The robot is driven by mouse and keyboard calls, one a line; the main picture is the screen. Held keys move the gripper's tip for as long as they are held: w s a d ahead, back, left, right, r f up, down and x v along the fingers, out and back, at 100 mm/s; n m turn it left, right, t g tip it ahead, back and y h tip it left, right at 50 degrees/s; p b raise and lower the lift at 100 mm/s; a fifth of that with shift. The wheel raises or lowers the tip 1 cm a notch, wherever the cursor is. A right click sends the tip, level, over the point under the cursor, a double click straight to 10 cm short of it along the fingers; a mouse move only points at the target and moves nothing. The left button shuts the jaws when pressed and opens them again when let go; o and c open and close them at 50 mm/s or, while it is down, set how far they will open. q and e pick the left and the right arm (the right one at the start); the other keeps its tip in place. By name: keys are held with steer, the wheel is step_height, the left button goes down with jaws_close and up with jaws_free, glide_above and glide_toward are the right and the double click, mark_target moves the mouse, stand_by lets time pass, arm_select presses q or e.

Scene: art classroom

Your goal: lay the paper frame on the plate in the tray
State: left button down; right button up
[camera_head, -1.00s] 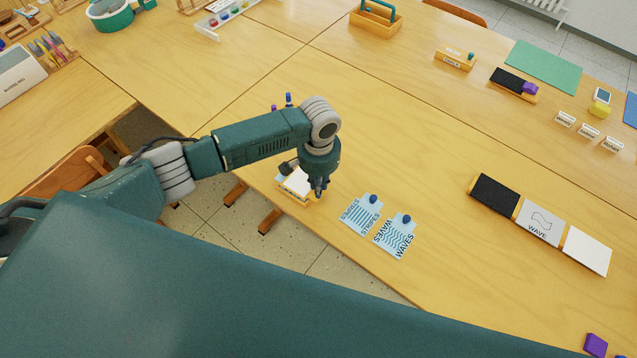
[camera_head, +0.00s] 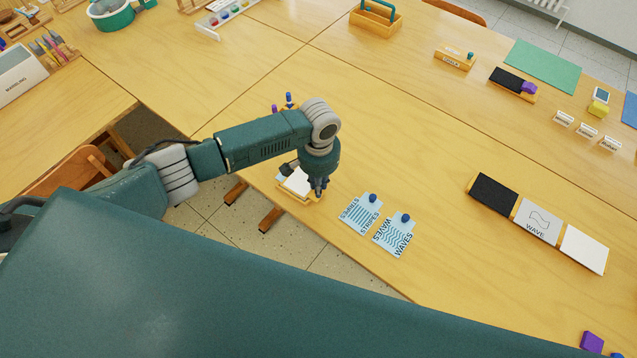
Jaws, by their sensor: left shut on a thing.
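My left gripper (camera_head: 318,188) points down at the near edge of the table, its fingers small and partly hidden by the wrist. It is shut at the right end of a white sheet-like piece (camera_head: 297,182), which looks like the paper frame. Its opening cannot be made out. The piece lies at or just above a light wooden holder (camera_head: 288,196). To the right stands a long wooden tray with a black plate (camera_head: 494,194), a grey WAVE panel (camera_head: 539,221) and a white panel (camera_head: 584,250) in a row. My right gripper is not in view.
Blue STRIPES (camera_head: 360,214) and WAVES (camera_head: 394,236) cards with blue knobs lie between gripper and tray. A smaller black plate (camera_head: 507,80) with a purple block (camera_head: 529,88) and a green mat (camera_head: 543,66) are farther back. The middle of the table is clear.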

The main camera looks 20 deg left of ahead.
arm_select(q)
steer(key=shift+p, duration=0.3)
stand_by(0.5)
steer(key=shift+f+p, duration=0.2)
steer(key=shift+p, duration=0.3)
stand_by(1.0)
stand_by(0.4)
steer(key=c, duration=1.6)
jaws_free()
steer(key=shift+o, duration=1.2)
